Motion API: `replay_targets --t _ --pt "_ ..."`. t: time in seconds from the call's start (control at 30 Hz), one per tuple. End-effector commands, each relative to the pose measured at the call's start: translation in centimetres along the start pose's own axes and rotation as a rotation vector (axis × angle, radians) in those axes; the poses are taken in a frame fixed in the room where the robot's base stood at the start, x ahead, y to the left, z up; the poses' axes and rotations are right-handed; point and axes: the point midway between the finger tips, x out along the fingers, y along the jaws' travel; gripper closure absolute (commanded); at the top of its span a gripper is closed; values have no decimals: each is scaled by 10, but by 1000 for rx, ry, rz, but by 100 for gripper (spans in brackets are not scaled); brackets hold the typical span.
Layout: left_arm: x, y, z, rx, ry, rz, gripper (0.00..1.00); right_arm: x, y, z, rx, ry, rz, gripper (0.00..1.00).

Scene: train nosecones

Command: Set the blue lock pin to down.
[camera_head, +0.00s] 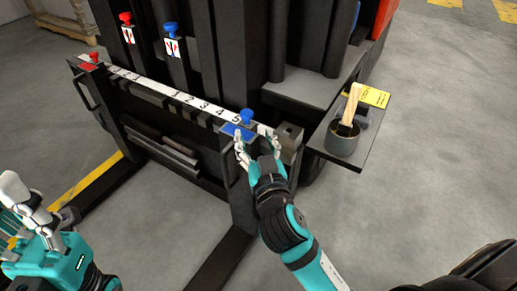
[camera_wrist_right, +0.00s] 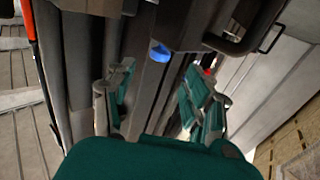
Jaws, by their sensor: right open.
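A blue lock pin (camera_head: 246,116) with a round knob stands on the right end of the numbered bar, by the 5, above a blue plate (camera_head: 238,131). My right gripper (camera_head: 256,143) is open just in front of and below it, and holds nothing. In the right wrist view a blue knob (camera_wrist_right: 160,53) shows beyond the gap between the open fingers (camera_wrist_right: 163,88), apart from them. A second blue knob (camera_head: 171,28) stands upper left above a pictogram label. My left gripper (camera_head: 45,205) is at the lower left, fingers spread and empty.
A red knob (camera_head: 125,18) and a red pin (camera_head: 94,57) are on the left of the black forklift carriage. A side shelf (camera_head: 371,137) at the right holds a grey cup (camera_head: 342,141) with a brush.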

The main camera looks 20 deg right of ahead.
Motion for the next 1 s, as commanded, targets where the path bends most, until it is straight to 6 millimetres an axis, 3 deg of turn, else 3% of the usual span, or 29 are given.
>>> replay_targets --t 0.1,0.3,0.83,1.0 --pt "0 0 0 0 1 0 62 -20 0 1 2 -3 -1 47" --pt "0 0 0 0 1 0 62 -34 0 0 -1 -1 0 47" --pt "0 0 0 0 1 0 62 -36 0 0 -2 2 -3 47" --pt "0 0 0 -1 -7 -3 62 -38 -22 -20 -2 84 -119 47"
